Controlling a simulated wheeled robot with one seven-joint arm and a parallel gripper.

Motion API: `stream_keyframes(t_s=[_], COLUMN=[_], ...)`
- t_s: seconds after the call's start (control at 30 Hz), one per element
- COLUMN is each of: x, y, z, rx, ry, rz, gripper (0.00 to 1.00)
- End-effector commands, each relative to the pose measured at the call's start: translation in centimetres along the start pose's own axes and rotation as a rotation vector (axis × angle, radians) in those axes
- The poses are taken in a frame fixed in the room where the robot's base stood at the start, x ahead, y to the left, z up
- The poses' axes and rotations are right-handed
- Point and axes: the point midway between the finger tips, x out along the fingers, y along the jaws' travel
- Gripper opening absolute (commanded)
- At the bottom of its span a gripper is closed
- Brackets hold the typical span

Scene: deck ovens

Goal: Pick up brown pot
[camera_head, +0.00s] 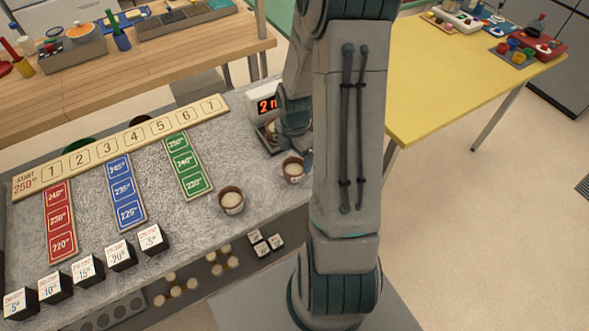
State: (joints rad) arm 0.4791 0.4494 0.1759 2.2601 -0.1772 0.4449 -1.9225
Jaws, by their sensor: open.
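One brown pot (231,201) with pale contents stands upright near the front edge of the grey speckled counter. A second similar brown pot (293,170) stands farther back to the right, beside my arm. My gripper (306,158) is open, close to this second pot and partly hidden behind my own arm. Whether its fingers touch or surround the pot cannot be told. The first pot stands clear of my gripper.
A numbered board (120,143) with red, blue and green strips lies on the counter. Several black-and-white cubes (88,270) line its front edge. A display (265,105) stands behind my wrist. A yellow table (450,75) is at right, with open floor below.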

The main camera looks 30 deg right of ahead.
Motion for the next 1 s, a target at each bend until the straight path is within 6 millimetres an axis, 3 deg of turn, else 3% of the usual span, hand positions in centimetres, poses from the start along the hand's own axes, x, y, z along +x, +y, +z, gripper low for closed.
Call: stream_keyframes(t_s=[0.17,0.5,0.83,0.87,1.0], x=[1.0,4.8,5.3,5.3,5.3], y=[-0.1,-0.4,-0.3,-0.3,-0.3], z=[-0.3,-0.7,-0.7,-0.7,-0.7], rx=[-0.001,0.000,0.000,0.000,0.000], ry=[0.002,0.001,-0.001,-0.001,0.000], rz=[-0.003,-0.001,0.001,0.001,0.001], gripper=[0.88,0.88,0.88,0.85,0.46])
